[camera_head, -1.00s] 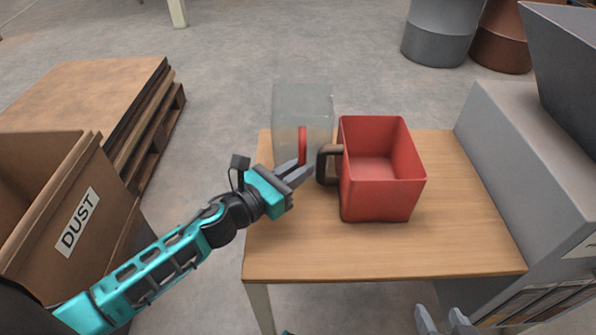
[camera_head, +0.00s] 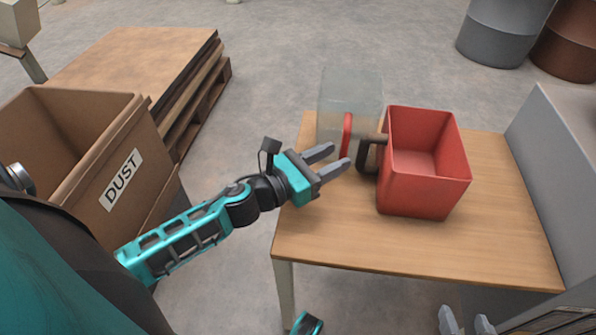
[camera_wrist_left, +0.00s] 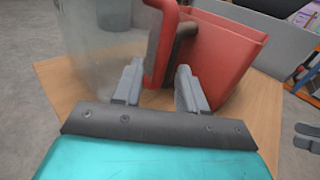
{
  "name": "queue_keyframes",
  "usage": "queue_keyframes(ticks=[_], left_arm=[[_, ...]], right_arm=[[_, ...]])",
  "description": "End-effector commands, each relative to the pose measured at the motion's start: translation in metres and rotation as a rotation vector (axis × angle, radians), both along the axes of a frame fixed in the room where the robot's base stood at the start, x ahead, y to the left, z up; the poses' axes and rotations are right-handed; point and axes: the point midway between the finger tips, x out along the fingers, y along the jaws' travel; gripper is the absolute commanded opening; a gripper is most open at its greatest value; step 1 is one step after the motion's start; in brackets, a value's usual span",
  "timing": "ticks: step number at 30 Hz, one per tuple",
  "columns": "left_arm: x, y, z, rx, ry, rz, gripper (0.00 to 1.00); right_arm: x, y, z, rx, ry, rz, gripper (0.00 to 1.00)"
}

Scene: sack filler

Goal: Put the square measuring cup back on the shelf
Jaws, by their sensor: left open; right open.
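Two square cups stand side by side on the wooden table (camera_head: 420,258). One is a clear, see-through cup (camera_head: 350,95) with a red handle (camera_head: 347,135). The other is a red cup (camera_head: 425,185) with a dark handle (camera_head: 369,155), to its right. My left gripper (camera_head: 340,157) is open just in front of the red handle. In the left wrist view, the red handle (camera_wrist_left: 158,45) and the dark handle (camera_wrist_left: 183,45) show beyond and between the spread fingers, with nothing clamped. My right gripper (camera_head: 467,322) is open and empty at the bottom edge, below the table front.
A cardboard box marked DUST (camera_head: 122,180) stands at the left, before a pallet stack of boards (camera_head: 130,65). A grey machine body (camera_head: 570,180) borders the table on the right. Grey (camera_head: 500,40) and brown (camera_head: 572,50) drums stand behind. The table front is bare.

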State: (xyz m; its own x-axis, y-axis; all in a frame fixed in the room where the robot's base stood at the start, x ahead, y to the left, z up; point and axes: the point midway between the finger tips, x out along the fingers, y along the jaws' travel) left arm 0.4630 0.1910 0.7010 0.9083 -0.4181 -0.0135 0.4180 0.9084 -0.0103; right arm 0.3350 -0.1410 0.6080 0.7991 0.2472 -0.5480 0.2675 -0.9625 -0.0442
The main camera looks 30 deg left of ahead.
Motion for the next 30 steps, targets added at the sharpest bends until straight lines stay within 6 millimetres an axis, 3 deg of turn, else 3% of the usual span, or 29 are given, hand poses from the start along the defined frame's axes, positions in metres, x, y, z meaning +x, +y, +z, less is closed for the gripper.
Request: queue_keyframes(ticks=[9,15,30], left_arm=[[-0.054,0.025,-0.001,-0.001,0.004,0.002,0.41],[-0.077,0.036,0.001,0.0,0.001,0.002,0.41],[-0.087,0.04,0.002,0.001,-0.002,0.0,0.41]], right_arm=[[-0.001,-0.001,-0.006,-0.003,0.013,0.001,0.55],[-0.001,-0.001,-0.006,-0.004,0.013,0.001,0.55],[0.0,0.0,-0.001,-0.001,0.004,0.001,0.55]])
